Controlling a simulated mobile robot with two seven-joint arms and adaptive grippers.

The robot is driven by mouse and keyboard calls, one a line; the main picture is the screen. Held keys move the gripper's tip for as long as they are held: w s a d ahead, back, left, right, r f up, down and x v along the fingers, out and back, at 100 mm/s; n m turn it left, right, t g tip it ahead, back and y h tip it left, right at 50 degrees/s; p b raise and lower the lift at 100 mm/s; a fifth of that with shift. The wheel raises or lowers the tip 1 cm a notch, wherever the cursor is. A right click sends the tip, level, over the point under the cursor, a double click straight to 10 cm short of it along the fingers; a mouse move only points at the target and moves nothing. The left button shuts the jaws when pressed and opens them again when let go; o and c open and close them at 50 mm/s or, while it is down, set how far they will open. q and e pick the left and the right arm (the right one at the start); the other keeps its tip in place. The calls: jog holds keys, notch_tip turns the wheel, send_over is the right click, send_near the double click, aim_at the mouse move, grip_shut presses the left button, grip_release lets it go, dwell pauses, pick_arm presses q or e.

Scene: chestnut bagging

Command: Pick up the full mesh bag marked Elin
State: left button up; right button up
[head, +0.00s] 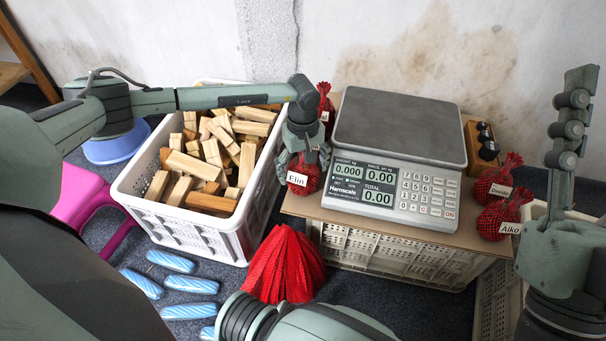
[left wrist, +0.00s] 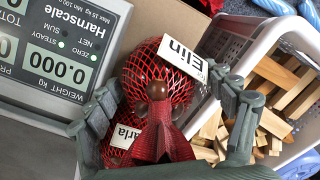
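The mesh bag marked Elin (head: 302,185) is a red net of dark chestnuts on the brown board, left of the scale. In the left wrist view this bag (left wrist: 146,66) shows with its white Elin label (left wrist: 182,58). My left gripper (head: 304,160) is above it, pointing down. In the left wrist view my left gripper's fingers (left wrist: 168,98) stand apart on both sides of the red netting; I see no clear grip. A second label, partly hidden and ending in "arla" (left wrist: 124,137), shows below. My right gripper (head: 572,110) points up at the right, seen edge-on.
A white crate of wooden blocks (head: 190,238) stands close left. The scale (head: 400,125) stands close right and reads 0.000. A red bag (head: 325,92) stands behind my left gripper. Bags marked Davide (head: 494,180) and Aiko (head: 497,218) lie right. Red netting (head: 285,265) hangs in front.

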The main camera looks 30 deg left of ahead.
pick_arm(q)
jog(key=c, duration=0.9)
jog(key=shift+c, duration=0.8)
jog(key=shift+r, duration=0.15)
